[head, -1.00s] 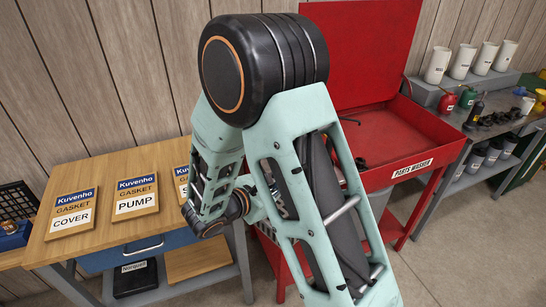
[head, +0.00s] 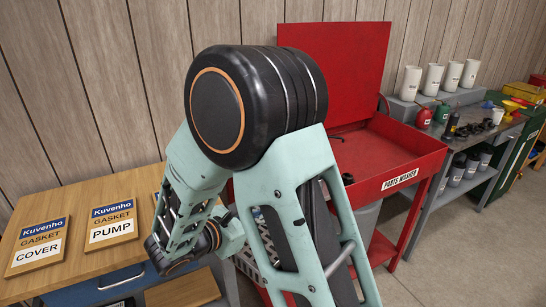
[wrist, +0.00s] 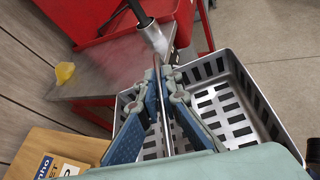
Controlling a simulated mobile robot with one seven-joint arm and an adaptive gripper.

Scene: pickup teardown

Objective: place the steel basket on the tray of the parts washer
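The steel basket (wrist: 235,95) is a slotted metal box below my gripper in the wrist view. In the head view only a slotted piece of it (head: 245,264) shows behind my arm. My gripper (wrist: 163,78) has its two blue-padded fingers closed on a thin upright bar of the basket. My gripper is hidden behind my arm in the head view. The red parts washer (head: 405,150) has its lid raised and an open basin, partly hidden by my arm. Its red body (wrist: 105,15) also shows at the top of the wrist view, beyond the basket.
A wooden bench (head: 75,262) with gasket boards stands at left. A grey bench (head: 475,140) with white containers and cans stands right of the washer. In the wrist view, a grey surface (wrist: 105,75) lies beyond the basket, with a yellow object (wrist: 65,73) near it. Floor at right is clear.

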